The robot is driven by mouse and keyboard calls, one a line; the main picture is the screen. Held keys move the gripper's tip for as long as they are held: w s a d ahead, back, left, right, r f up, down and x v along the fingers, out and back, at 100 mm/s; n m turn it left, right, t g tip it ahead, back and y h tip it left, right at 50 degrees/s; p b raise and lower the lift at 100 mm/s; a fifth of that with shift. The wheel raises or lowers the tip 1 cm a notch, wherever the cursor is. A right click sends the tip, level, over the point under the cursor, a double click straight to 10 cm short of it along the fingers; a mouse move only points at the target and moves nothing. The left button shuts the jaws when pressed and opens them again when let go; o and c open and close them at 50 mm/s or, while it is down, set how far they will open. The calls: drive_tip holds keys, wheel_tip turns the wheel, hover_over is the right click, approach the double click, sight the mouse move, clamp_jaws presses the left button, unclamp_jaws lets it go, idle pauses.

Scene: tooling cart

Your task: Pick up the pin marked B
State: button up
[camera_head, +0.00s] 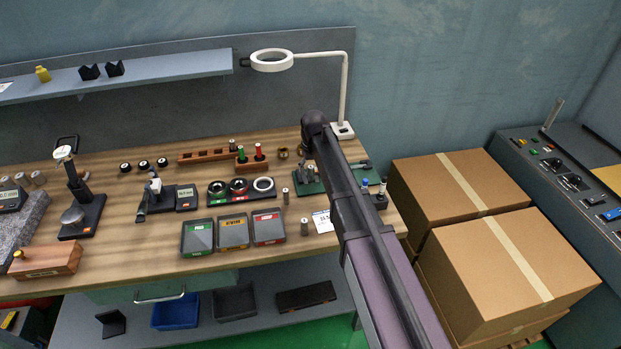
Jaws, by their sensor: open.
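Several small metal cylinders that look like pins are on the wooden bench. One grey pin (285,196) stands right of the ring gauges, and another grey pin (304,227) stands nearer the front edge, beside a white printed card (322,221). Another grey cylinder (232,145) is at the wooden rack (206,155). Letters on the pins are too small to read, so I cannot tell which is marked B. My arm crosses the bench from the lower right and covers part of it. My gripper does not show.
Three trays (233,248) with coloured labels lie at the bench front. A green fixture (308,182) sits partly behind my arm. A ring lamp (272,61) stands at the back. Cardboard boxes (450,195) fill the right side. Gauges on stands occupy the left.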

drive_tip(key=shift+w+f+b, duration=0.1)
drive_tip(key=shift+f+b, duration=0.7)
drive_tip(key=shift+f, duration=0.3)
drive_tip(key=shift+a, duration=0.1)
clamp_jaws()
